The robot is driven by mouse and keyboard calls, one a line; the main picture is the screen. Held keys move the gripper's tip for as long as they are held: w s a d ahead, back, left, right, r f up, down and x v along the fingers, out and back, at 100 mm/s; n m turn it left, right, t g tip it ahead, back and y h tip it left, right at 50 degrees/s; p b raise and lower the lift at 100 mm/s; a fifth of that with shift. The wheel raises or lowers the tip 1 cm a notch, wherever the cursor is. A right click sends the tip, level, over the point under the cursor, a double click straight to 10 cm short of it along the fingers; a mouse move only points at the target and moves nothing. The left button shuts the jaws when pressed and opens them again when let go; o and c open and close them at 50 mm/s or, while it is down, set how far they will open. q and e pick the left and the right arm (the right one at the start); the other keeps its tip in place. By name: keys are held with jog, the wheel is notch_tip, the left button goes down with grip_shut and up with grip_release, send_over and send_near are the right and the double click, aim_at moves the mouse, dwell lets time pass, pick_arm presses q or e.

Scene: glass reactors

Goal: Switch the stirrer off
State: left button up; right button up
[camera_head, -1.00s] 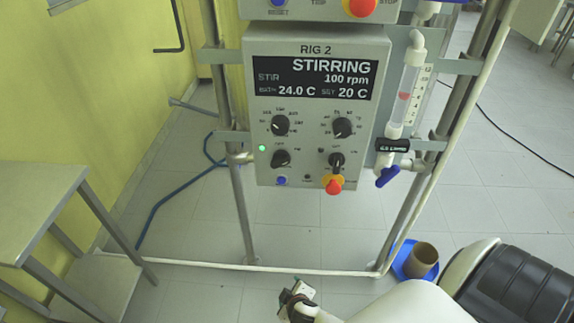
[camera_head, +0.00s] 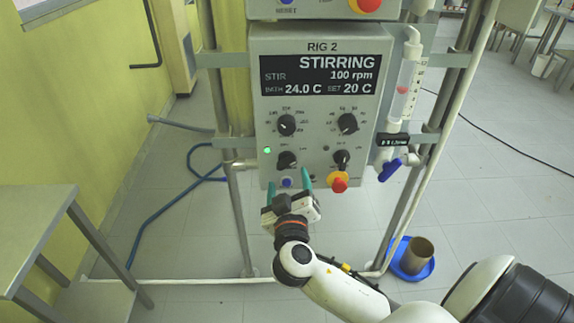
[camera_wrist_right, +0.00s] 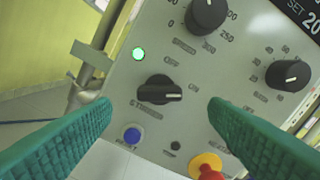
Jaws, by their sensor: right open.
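The RIG 2 control box (camera_head: 320,215) has a display (camera_head: 319,75) reading STIRRING, 100 rpm, 24.0 C and SET 20 C. The black stirrer knob (camera_head: 287,160) is at its lower left, below a lit green lamp (camera_head: 267,150). In the right wrist view the knob (camera_wrist_right: 158,91) has its white mark pointing right; the lamp (camera_wrist_right: 138,54) glows above it. My right gripper (camera_head: 289,184) is open and empty just below the knob in the head view. In the wrist view its teal fingers (camera_wrist_right: 160,107) stand either side of the knob, apart from it. My left gripper is not in view.
A blue button (camera_head: 287,183) sits below the knob, and a red-and-yellow emergency button (camera_head: 339,182) to its right. Other knobs (camera_head: 287,124) are above. A glass flow tube (camera_head: 404,85) with a blue valve (camera_head: 389,170) is at right. A steel table (camera_head: 35,215) stands left.

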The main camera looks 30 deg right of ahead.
aim_at(287, 166)
jog(key=x, duration=0.6)
jog(key=shift+p, duration=0.35)
jog(key=shift+c, duration=0.6)
jog(key=c, duration=0.9)
